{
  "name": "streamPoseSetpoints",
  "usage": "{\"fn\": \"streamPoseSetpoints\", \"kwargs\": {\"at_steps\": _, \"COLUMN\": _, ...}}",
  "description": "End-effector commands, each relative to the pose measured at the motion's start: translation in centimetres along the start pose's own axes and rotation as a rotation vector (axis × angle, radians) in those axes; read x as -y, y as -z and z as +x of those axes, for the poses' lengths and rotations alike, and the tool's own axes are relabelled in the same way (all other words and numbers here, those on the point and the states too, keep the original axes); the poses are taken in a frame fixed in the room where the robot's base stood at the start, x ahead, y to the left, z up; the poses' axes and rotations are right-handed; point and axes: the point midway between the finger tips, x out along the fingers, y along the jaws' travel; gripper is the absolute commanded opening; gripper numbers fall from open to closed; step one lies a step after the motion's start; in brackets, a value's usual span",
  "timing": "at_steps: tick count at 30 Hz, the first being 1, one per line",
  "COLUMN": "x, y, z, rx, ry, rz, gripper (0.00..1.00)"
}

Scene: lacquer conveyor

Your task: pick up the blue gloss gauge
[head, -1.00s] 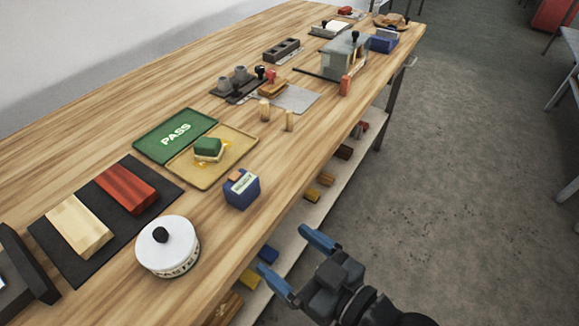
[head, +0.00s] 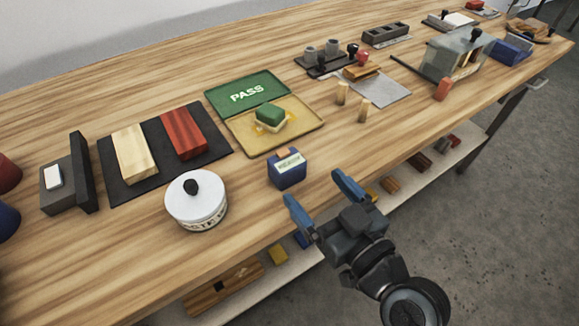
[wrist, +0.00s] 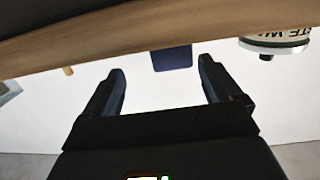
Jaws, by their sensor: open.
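The blue gloss gauge (head: 287,170) is a small blue block with a pale label on its front and an orange-brown patch on top. It stands on the wooden bench near the front edge. In the wrist view its blue body (wrist: 172,59) shows between and beyond my fingertips. My gripper (head: 313,188) is open and empty, its two blue fingers pointing toward the gauge from the front edge side. The fingers are apart from the gauge. The gripper also shows in the wrist view (wrist: 161,75).
A white lidded pot (head: 196,203) stands left of the gauge. Behind it lies an open green and yellow PASS case (head: 305,139) with a green-topped block (head: 269,117). Two small wooden pegs (head: 364,110) stand to the right. A lower shelf (head: 262,285) holds several blocks.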

Motion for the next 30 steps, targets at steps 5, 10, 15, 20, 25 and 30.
{"fn": "streamPoseSetpoints", "kwargs": {"at_steps": 5, "x": 0.6, "y": 0.6, "z": 1.7, "rx": -0.018, "ry": 0.036, "rz": -0.008, "gripper": 0.92}}
{"fn": "streamPoseSetpoints", "kwargs": {"at_steps": 10, "x": 0.9, "y": 1.0, "z": 2.9, "rx": -0.024, "ry": 0.046, "rz": -0.010, "gripper": 0.92}}
{"fn": "streamPoseSetpoints", "kwargs": {"at_steps": 15, "x": 1.0, "y": 1.1, "z": 4.7, "rx": -0.023, "ry": 0.045, "rz": -0.010, "gripper": 0.92}}
{"fn": "streamPoseSetpoints", "kwargs": {"at_steps": 20, "x": 1.4, "y": 1.2, "z": 6.5, "rx": -0.022, "ry": 0.047, "rz": -0.010, "gripper": 0.92}}
{"fn": "streamPoseSetpoints", "kwargs": {"at_steps": 25, "x": 1.6, "y": 1.1, "z": 8.9, "rx": -0.023, "ry": 0.045, "rz": -0.010, "gripper": 0.92}}
{"fn": "streamPoseSetpoints", "kwargs": {"at_steps": 30, "x": 1.6, "y": 0.9, "z": 9.8, "rx": -0.023, "ry": 0.044, "rz": -0.010, "gripper": 0.92}}
